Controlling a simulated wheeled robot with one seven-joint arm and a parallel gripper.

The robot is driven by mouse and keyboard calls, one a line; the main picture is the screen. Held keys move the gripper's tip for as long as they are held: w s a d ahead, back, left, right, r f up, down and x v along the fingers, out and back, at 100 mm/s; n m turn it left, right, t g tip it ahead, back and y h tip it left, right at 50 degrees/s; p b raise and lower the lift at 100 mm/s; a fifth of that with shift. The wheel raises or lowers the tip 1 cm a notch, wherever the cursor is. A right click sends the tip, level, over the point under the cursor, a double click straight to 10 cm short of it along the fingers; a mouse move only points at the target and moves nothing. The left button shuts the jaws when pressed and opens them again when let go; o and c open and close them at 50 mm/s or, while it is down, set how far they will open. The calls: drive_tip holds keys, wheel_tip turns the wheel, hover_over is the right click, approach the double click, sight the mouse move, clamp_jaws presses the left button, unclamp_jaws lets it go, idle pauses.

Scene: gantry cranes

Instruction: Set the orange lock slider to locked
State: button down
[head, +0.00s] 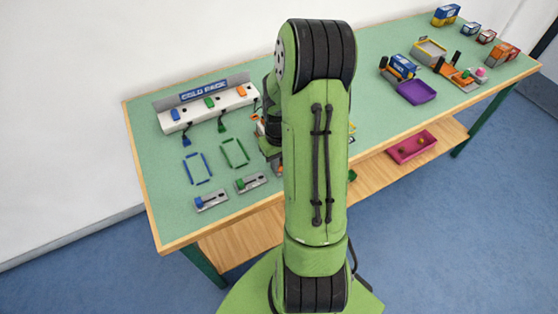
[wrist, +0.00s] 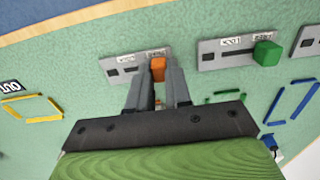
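The orange lock slider knob (wrist: 158,68) stands at the right end of its grey plate (wrist: 122,70) in the wrist view, by the label that seems to read FREE. The LOCK label and a dark slot lie to its left. My gripper (wrist: 159,78) has one finger on each side of the orange knob, with the tips close to it. Whether the fingers press on it I cannot tell. In the head view my arm hides the orange slider and the fingertips.
A green slider (wrist: 267,52) sits on the neighbouring plate to the right. Blue (head: 211,200) and green (head: 252,182) slider plates lie near the table's front edge. A cold pack rack (head: 218,111) stands behind. A purple tray (head: 416,92) is at right.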

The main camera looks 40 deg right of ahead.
drive_tip(key=shift+d, duration=0.1)
drive_tip(key=shift+s+d+p, duration=0.1)
drive_tip(key=shift+s+d, duration=0.1)
drive_tip(key=shift+d, duration=0.5)
drive_tip(key=shift+s+d+p, duration=0.1)
drive_tip(key=shift+s+d, duration=0.1)
drive_tip(key=shift+d, duration=0.45)
drive_tip(key=shift+s+d+p, duration=0.1)
drive_tip(key=shift+s+d, duration=0.1)
drive_tip(key=shift+d, duration=0.5)
drive_tip(key=c, duration=1)
unclamp_jaws()
drive_tip(key=shift+c, duration=0.2)
wheel_tip(320, 180, up, 16)
drive_tip(key=p, duration=0.4)
drive_tip(key=shift+p, duration=0.4)
drive_tip(key=shift+f, duration=0.1)
